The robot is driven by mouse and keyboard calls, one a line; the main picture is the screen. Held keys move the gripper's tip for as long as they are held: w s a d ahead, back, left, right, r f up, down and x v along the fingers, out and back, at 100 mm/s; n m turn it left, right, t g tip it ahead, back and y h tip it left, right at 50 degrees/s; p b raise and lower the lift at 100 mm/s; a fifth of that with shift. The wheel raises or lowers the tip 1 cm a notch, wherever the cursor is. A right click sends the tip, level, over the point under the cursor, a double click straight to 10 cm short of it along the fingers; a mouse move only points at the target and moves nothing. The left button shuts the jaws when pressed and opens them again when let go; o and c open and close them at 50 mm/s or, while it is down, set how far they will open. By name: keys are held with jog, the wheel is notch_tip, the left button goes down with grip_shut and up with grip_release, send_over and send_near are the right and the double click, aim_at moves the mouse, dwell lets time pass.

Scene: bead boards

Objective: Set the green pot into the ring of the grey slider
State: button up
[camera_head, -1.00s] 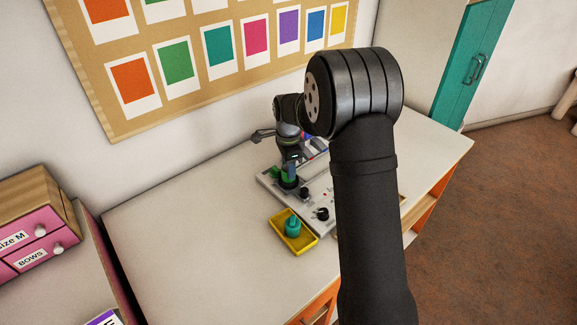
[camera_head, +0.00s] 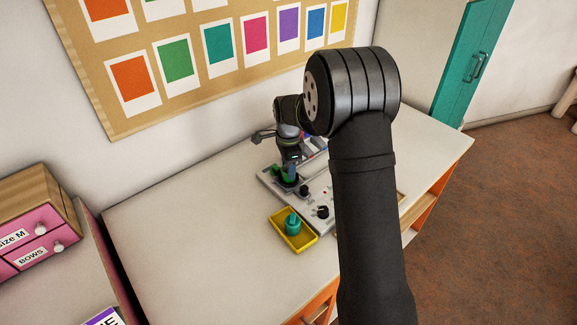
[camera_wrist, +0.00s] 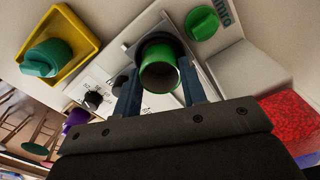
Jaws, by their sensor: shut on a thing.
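My gripper (camera_wrist: 158,92) is shut on the green pot (camera_wrist: 160,76), with one blue finger on each side of it. The pot's open mouth faces the wrist camera. The dark ring of the grey slider (camera_wrist: 153,40) shows just behind the pot's far end, and I cannot tell whether the pot is inside it or just above it. In the head view the gripper (camera_head: 289,170) is small, over the board, with the green pot (camera_head: 288,178) at its fingertips; the ring is mostly hidden there.
A yellow tray (camera_wrist: 82,14) with a teal lidded pot (camera_wrist: 45,60) stands beside the board. A green round piece (camera_wrist: 202,23) lies close to the ring. Black knobs (camera_wrist: 93,99) stand on the board (camera_wrist: 112,62). A red block (camera_wrist: 290,118) is at right.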

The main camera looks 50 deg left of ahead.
jog(key=shift+f, duration=0.35)
dwell(0.5)
jog(key=o, duration=1.5)
jog(key=shift+r, duration=0.1)
jog(key=shift+r, duration=3.45)
jog(key=shift+f, duration=0.1)
jog(key=shift+f, duration=3.45)
